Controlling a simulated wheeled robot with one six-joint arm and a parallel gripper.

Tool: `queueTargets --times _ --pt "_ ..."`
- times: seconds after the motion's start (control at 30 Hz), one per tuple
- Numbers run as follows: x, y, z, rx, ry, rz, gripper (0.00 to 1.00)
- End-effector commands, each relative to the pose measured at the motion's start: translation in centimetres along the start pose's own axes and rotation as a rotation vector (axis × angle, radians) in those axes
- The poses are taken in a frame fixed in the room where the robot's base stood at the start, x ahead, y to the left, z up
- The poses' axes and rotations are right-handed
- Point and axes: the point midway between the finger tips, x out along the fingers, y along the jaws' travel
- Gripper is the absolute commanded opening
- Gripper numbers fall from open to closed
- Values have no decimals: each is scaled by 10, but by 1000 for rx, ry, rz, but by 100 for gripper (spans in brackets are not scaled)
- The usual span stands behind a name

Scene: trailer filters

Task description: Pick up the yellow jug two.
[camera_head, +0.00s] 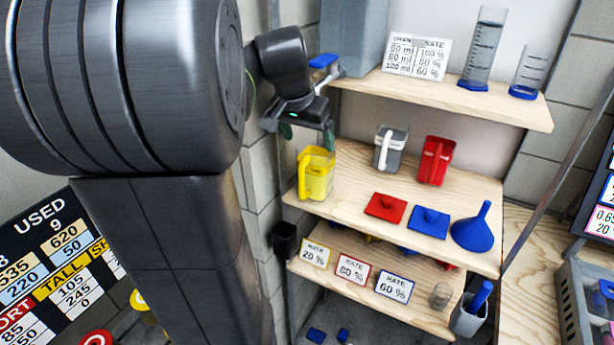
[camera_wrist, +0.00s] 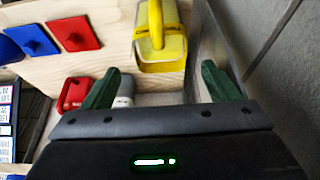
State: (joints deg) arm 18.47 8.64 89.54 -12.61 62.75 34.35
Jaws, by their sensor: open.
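The yellow jug (camera_head: 317,182) stands upright at the left end of the middle wooden shelf, with small dark writing that I cannot read surely. My gripper (camera_head: 306,134) is open and empty just above the jug in the head view. In the wrist view the jug (camera_wrist: 164,52) lies beyond the gap between the green fingertips of my gripper (camera_wrist: 161,76), with its handle up the picture. The fingers appear apart from the jug.
A grey jug (camera_head: 391,149) and a red jug (camera_head: 436,160) stand right of it. Red (camera_head: 386,207) and blue (camera_head: 429,221) lids and a blue funnel (camera_head: 474,229) lie on the same shelf. An upper shelf (camera_head: 440,95) overhangs at right; a grey wall is close at left.

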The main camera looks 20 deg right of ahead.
Motion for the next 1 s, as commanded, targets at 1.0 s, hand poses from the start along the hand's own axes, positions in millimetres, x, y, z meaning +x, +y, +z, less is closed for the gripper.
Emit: queueTargets --times 1.0 --pt "63 0 0 -1 0 -1 52"
